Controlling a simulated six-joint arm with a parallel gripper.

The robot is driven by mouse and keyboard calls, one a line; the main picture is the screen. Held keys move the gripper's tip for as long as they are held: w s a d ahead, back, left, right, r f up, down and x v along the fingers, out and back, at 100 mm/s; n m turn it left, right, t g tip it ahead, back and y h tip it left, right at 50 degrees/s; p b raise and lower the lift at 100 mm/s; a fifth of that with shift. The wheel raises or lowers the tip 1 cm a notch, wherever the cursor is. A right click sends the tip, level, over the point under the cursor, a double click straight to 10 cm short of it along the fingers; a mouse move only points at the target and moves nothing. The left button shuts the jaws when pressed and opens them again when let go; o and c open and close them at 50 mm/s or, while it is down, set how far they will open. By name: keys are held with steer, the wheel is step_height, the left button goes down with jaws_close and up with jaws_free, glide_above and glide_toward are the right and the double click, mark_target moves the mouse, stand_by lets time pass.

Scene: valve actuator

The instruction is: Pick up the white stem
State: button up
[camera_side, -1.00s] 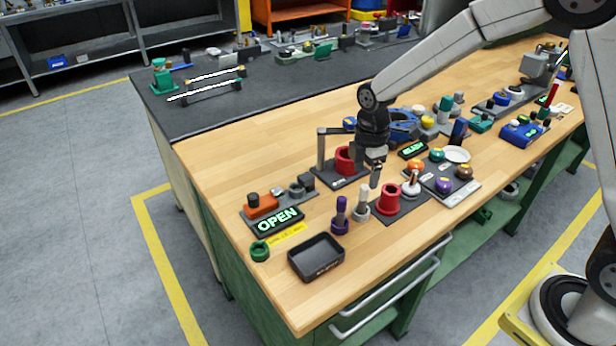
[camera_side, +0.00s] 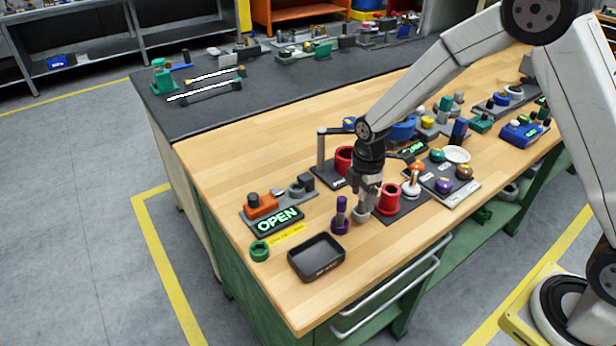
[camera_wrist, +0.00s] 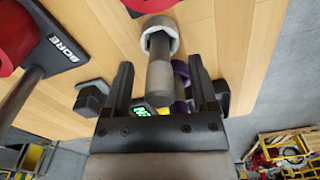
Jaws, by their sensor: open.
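The white stem stands upright in its light grey ring-shaped holder (camera_side: 361,216) at the front of the wooden bench. My gripper (camera_side: 367,200) is low over it, and the fingers hide most of the stem in the side view. In the wrist view the stem (camera_wrist: 160,78) shows as a pale grey shaft between the two open fingers of my gripper (camera_wrist: 160,85), with its white-rimmed holder (camera_wrist: 159,35) beyond. Gaps show on both sides of the stem, so the fingers appear apart from it.
A purple stem (camera_side: 341,210) in a purple holder stands just left. A red flanged cylinder (camera_side: 390,198) stands close on the right. A black tray (camera_side: 316,258) sits front left, near the lit OPEN sign (camera_side: 277,221). Bare wood lies in front of the holders.

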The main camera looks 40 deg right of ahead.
steer(key=shift+f, duration=0.6)
jaws_close()
